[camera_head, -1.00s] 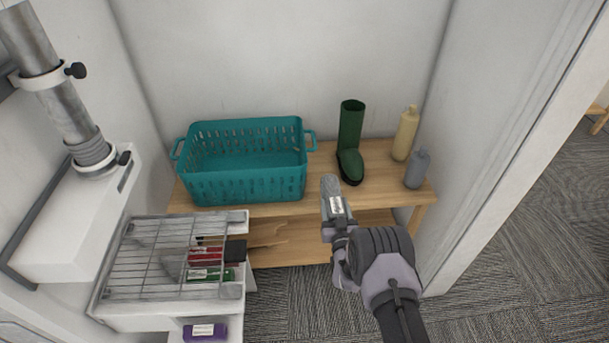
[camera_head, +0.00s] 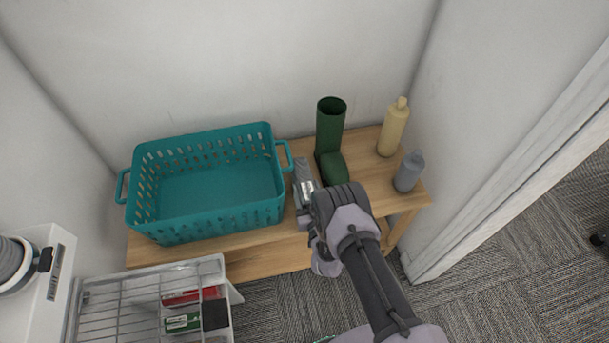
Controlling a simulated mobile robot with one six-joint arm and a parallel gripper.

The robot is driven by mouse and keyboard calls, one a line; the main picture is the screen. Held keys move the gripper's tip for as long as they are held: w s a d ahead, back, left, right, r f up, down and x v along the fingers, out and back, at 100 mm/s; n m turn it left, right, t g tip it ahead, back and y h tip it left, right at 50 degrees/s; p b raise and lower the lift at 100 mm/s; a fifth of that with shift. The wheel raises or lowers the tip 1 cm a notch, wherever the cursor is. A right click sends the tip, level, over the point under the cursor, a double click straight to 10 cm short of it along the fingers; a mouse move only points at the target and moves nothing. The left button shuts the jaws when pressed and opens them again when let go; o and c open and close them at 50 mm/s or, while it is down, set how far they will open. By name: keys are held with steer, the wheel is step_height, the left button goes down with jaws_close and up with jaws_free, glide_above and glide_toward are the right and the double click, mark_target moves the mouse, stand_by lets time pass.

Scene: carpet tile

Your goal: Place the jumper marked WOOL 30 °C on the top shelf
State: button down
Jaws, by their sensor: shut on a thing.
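My gripper (camera_head: 306,203) is shut on a grey folded item (camera_head: 302,172) with a white label; the label is too small to read, so I cannot confirm it is the WOOL 30 °C jumper. The item is over the top shelf (camera_head: 375,180) of a low wooden unit, between the teal basket and the green boot. I cannot tell whether it touches the board. My wrist hides part of the shelf's front edge.
The teal basket (camera_head: 205,228) fills the left of the top shelf. The green boot (camera_head: 330,130), a cream bottle (camera_head: 393,130) and a grey bottle (camera_head: 408,172) stand on the right.

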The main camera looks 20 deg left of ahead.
steer(key=shift+w+a+f, duration=0.1)
steer(key=shift+f, duration=0.2)
steer(key=shift+s+r, duration=0.25)
steer(key=shift+r, duration=0.05)
steer(key=shift+f, duration=0.2)
steer(key=shift+c, duration=2.4)
jaws_free()
